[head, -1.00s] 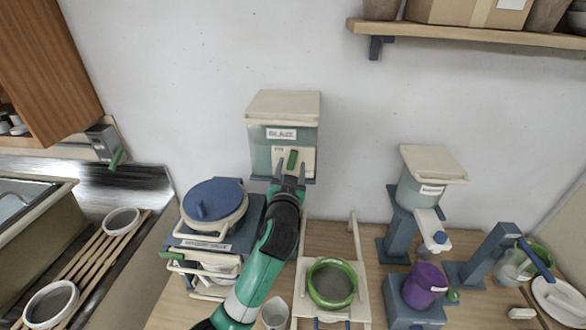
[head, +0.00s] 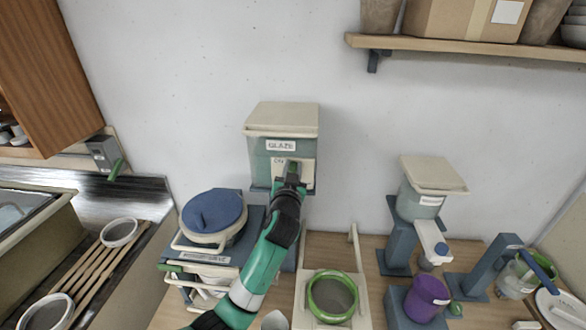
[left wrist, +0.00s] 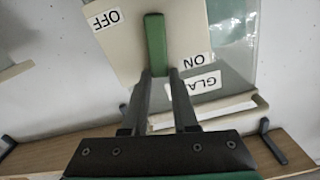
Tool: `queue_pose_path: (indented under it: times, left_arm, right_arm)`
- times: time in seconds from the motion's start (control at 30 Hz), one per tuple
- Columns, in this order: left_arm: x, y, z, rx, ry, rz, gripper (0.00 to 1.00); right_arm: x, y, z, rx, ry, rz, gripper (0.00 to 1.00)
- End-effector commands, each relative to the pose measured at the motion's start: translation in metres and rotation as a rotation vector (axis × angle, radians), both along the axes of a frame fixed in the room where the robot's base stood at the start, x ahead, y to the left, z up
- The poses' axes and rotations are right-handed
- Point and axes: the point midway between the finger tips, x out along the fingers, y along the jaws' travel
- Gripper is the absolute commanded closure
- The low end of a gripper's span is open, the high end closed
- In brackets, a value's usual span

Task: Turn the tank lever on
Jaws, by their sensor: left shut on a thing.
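The glaze tank (head: 258,165) is a pale green box with a cream lid, set against the back wall. Its green lever (left wrist: 154,38) sits on a cream plate (left wrist: 115,50) that carries an OFF label (left wrist: 107,18) and an ON label (left wrist: 196,62). In the left wrist view the lever stands nearly upright, between the two labels. My left gripper (head: 291,168) is at the plate, and its fingers (left wrist: 161,74) are shut on the lever's near end. In the head view the gripper hides most of the lever. My right gripper is not in view.
A bucket with a blue lid (head: 214,210) stands left of my left arm. A green ring sieve (head: 333,296) on a cream frame lies to the right. A smaller tank (head: 419,205) and a purple bucket (head: 426,298) stand farther right. A shelf (head: 470,47) hangs above.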

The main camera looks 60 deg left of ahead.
Motion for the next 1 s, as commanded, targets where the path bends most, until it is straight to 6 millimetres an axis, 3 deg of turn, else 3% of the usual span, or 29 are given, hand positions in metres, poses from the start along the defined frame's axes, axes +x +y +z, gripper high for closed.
queue_pose_path:
  times: [0.13, 0.37, 0.67, 0.7, 0.8, 0.87, 1.0]
  left_arm:
    - [0.0, 0.0, -0.001, -0.002, -0.003, 0.0, 1.0]
    - [-0.01, 0.007, -0.003, -0.11, -0.169, 0.001, 1.0]
    - [-0.011, 0.008, 0.001, -0.132, -0.195, 0.0, 1.0]
    - [-0.011, 0.008, 0.001, -0.132, -0.195, 0.0, 0.67]
    - [-0.011, 0.008, 0.001, -0.131, -0.195, 0.0, 0.49]
    - [-0.011, 0.008, 0.001, -0.13, -0.194, 0.0, 0.43]
    - [-0.011, 0.007, 0.001, -0.13, -0.194, 0.0, 0.43]
  right_arm:
    - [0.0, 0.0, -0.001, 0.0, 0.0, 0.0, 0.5]
    - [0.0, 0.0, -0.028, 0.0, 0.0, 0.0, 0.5]
    - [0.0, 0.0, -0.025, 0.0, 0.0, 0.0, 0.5]
    - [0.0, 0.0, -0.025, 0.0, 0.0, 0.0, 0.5]
    - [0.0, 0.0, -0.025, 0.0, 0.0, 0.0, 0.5]
    - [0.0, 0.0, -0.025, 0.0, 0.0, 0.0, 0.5]
    - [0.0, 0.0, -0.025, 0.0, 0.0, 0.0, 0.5]
